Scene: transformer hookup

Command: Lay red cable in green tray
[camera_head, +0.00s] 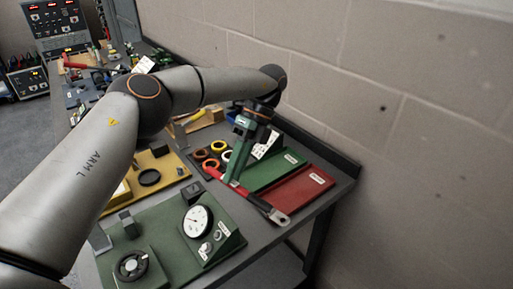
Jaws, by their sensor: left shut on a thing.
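The red cable (250,195) runs diagonally, with a black sleeve and a flat silver lug (277,217) at its lower right end. My left gripper (233,181) comes down from above and is shut on the cable near its upper part. The green tray (277,170) lies just right of the gripper. The cable appears in front of the near left edges of the green tray and the red tray (303,189). I cannot tell whether it touches either. My right gripper is out of view.
Coloured tape rings (214,147) lie left of the gripper. A dark raised rim (320,160) and a block wall bound the right side.

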